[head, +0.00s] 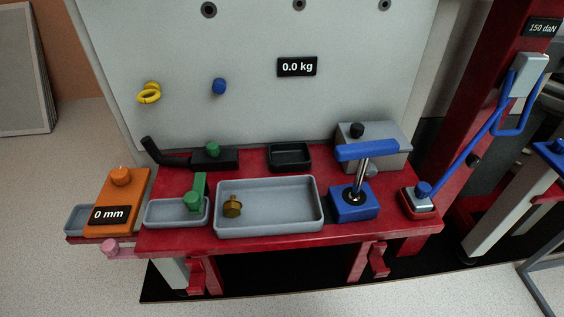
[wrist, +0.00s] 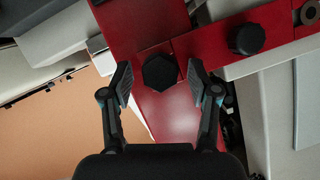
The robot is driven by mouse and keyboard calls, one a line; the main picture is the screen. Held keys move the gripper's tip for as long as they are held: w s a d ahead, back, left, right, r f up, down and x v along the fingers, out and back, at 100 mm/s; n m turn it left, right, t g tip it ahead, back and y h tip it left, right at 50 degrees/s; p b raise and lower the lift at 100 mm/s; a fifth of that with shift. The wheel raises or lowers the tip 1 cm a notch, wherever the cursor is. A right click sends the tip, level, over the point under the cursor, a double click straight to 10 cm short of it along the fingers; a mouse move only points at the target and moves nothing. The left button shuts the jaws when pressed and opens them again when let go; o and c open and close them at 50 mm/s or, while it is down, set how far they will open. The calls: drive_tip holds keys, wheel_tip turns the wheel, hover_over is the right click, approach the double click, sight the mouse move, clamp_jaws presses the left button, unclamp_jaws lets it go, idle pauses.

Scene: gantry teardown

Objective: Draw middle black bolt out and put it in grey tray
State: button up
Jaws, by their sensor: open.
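A black hex-headed bolt (wrist: 160,72) sits on a red beam in the wrist view. A second black bolt (wrist: 247,39) is on a red cross-piece up and to the right; I cannot tell which is the middle one. My gripper (wrist: 158,88) is open and empty, its fingertips on either side of the first bolt's head, with gaps showing. My gripper is not in the head view. A large grey tray (head: 318,222) lies on the red bench, holding a brass bolt (head: 232,206). A smaller grey tray (head: 153,218) with a green-knobbed part stands to its left.
The red bench (head: 345,233) also carries a blue press (head: 353,203), a black tray (head: 290,168), a grey box (head: 392,155) and an orange block (head: 120,195). A red post (head: 425,120) with a blue lever (head: 475,138) stands at the right. The large tray has free floor.

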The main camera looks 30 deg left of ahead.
clamp_jaws()
drive_tip(key=shift+s+d+b, duration=0.4)
drive_tip(key=shift+s+d, duration=0.15)
drive_tip(key=shift+s, duration=0.25)
drive_tip(key=shift+s+d+b, duration=0.4)
drive_tip(key=shift+s+d, duration=0.15)
drive_tip(key=shift+s, duration=0.2)
drive_tip(key=shift+s+d+b, duration=0.4)
drive_tip(key=shift+s+d, duration=0.15)
drive_tip(key=shift+s, duration=0.25)
